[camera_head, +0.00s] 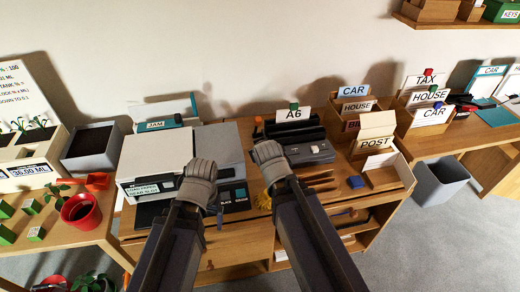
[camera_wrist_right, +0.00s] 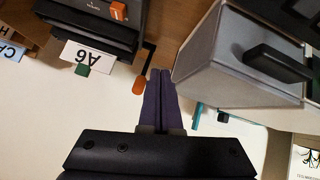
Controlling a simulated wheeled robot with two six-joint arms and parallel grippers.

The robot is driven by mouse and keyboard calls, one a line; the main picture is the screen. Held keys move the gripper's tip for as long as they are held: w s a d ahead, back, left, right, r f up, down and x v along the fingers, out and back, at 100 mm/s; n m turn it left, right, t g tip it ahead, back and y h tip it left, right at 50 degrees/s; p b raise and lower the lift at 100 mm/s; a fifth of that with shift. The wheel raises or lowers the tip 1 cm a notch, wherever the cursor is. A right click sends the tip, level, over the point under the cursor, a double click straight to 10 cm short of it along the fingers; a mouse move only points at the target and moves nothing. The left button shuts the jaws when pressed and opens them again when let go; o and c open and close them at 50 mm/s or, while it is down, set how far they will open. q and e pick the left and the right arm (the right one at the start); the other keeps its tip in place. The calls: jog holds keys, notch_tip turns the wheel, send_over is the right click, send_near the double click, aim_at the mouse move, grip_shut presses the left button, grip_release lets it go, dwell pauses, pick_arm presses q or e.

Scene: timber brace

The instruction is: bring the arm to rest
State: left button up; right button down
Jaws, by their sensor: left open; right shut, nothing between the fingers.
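My left arm comes in from the lower left in the head view, and my left gripper (camera_head: 211,220) is over the front of the printer; its fingers are small and dark there, and it is open. My right arm reaches up the middle, its grey wrist beside the black machine. The fingers of my right gripper are hidden in the head view. In the right wrist view my right gripper (camera_wrist_right: 160,98) has its two dark fingers together with nothing between them, in front of the pale wall.
A grey printer (camera_head: 225,146) and a black machine (camera_head: 308,152) with an A6 card (camera_head: 294,114) stand on the wooden desk. Card boxes (camera_head: 354,106) are to the right. A red pot (camera_head: 82,211) is at left. A grey bin (camera_head: 440,184) stands at right.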

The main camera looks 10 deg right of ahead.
jog(key=s+a+f+g+p, duration=0.1)
jog(key=s+a+g, duration=0.1)
jog(key=s, duration=0.4)
jog(key=s+a+f+g+p, duration=0.1)
jog(key=s+a+g, duration=0.2)
jog(key=s, duration=0.3)
jog(key=s+a+f+n+g+p, duration=0.1)
jog(key=s+a+g+p, duration=0.1)
jog(key=s, duration=0.5)
jog(key=a+g, duration=0.1)
jog(key=g, duration=0.1)
jog(key=shift+g, duration=0.4)
